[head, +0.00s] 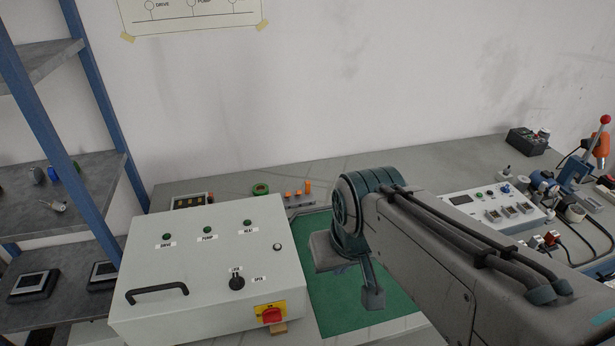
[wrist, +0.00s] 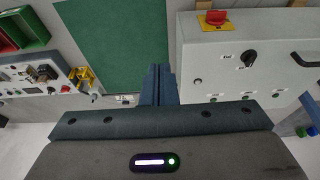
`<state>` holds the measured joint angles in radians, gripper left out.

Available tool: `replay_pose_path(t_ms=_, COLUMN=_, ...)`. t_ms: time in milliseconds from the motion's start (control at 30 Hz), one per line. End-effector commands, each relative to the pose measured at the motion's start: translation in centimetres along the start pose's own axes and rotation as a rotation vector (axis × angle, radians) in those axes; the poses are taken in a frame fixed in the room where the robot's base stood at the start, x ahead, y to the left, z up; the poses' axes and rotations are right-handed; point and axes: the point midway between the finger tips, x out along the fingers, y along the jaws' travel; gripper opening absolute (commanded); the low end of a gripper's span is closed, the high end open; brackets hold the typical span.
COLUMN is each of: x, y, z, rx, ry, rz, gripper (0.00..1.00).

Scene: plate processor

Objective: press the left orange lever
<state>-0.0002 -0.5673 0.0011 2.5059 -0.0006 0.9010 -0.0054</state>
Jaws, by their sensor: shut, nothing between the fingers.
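A small grey block with several orange levers (head: 308,187) stands at the back of the table, just behind the white control box. The leftmost orange lever (head: 287,195) is small, and its exact tilt is too small to tell. My gripper (head: 372,298) hangs pointing down over the green mat, to the right of the box and well in front of the levers, not touching them. In the wrist view its fingers (wrist: 158,72) are together with nothing between them. I cannot make out the levers in the wrist view.
The white control box (head: 190,250) has a black handle, a black knob and a red switch (head: 271,315). The green mat (head: 330,250) is clear. A green ring (head: 261,189) lies left of the levers. A white panel (head: 480,205) and other equipment stand at the right.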

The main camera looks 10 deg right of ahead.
Motion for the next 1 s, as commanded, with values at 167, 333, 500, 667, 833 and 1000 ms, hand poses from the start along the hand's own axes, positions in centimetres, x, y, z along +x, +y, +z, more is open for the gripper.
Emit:
replay_pose_path(t_ms=167, x=0.0, y=0.0, z=0.0, rx=0.0, ry=0.0, rz=0.0, gripper=0.0)
replay_pose_path(t_ms=333, x=0.1, y=0.0, z=-0.2, rx=0.0, ry=0.001, rz=0.0, gripper=0.0)
replay_pose_path(t_ms=500, x=0.6, y=-0.2, z=-3.3, rx=0.002, ry=0.016, rz=-0.001, gripper=0.0)
replay_pose_path(t_ms=667, x=2.0, y=-0.1, z=-9.8, rx=0.004, ry=0.052, rz=-0.003, gripper=0.0)
replay_pose_path(t_ms=833, x=4.7, y=0.0, z=-17.4, rx=0.005, ry=0.098, rz=-0.005, gripper=0.0)
replay_pose_path(t_ms=1000, x=8.5, y=0.1, z=-24.6, rx=0.006, ry=0.143, rz=-0.005, gripper=0.0)
